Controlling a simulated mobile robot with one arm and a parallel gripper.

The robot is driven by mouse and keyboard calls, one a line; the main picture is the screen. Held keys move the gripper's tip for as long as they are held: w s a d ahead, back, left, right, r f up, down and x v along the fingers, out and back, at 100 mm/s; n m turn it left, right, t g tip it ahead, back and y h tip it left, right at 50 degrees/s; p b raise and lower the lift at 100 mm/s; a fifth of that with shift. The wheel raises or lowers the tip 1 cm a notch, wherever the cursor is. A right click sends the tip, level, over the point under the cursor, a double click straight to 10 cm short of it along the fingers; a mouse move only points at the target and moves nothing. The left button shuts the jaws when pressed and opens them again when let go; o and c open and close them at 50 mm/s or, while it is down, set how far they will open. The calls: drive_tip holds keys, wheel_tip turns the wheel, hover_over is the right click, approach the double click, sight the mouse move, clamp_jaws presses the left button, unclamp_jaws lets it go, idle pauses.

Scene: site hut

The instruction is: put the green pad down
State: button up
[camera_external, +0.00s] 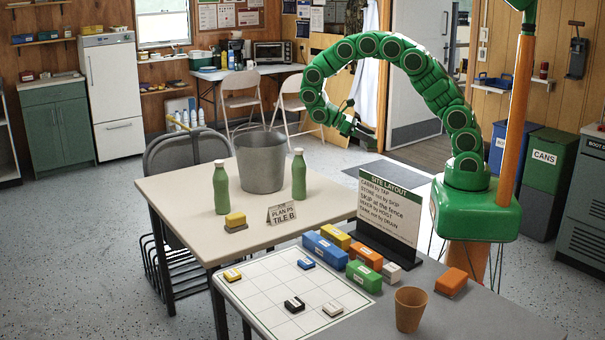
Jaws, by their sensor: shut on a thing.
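My gripper (358,130) is raised in the air behind and above the tables, at the end of my curled green arm. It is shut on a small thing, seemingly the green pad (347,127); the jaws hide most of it. A white gridded board (260,297) lies on the front table. On it sit a yellow pad (232,275), a blue pad (306,263), a black pad (294,304) and a white pad (332,308). The gripper is well away from the board.
Beside the board stand several coloured blocks, including a green block (364,276), a site layout sign (388,218) and a brown cup (410,309). The rear table holds a grey bucket (261,162), two green bottles (221,188) (299,175), a card (281,213) and a yellow-topped block (235,221).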

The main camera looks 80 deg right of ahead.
sight(376, 138)
drive_tip(key=s+m+y, duration=0.1)
drive_tip(key=y, duration=0.1)
drive_tip(key=s+a+m+t+y, duration=0.1)
drive_tip(key=m+y, duration=0.1)
drive_tip(key=s+a+m+y, duration=0.1)
drive_tip(key=m, duration=0.1)
drive_tip(key=shift+s+r+y, duration=0.1)
drive_tip(key=shift+s+y, duration=0.05)
drive_tip(key=shift+y, duration=0.25)
drive_tip(key=a+r+m+t+y, duration=0.65)
drive_tip(key=r+m+t, duration=0.55)
drive_tip(key=m+t, duration=0.35)
wheel_tip(376, 138, down, 18)
drive_tip(key=shift+g, duration=0.35)
drive_tip(key=w+f, duration=0.3)
drive_tip(key=w, duration=0.1)
drive_tip(key=w+f, duration=0.3)
drive_tip(key=w, duration=0.2)
drive_tip(key=w+f, duration=0.3)
drive_tip(key=w, duration=0.1)
drive_tip(key=shift+w+d+f, duration=0.25)
drive_tip(key=shift+d+f, duration=0.05)
drive_tip(key=shift+f, duration=0.05)
drive_tip(key=shift+w+f, duration=0.2)
drive_tip(key=shift+f, duration=1.55)
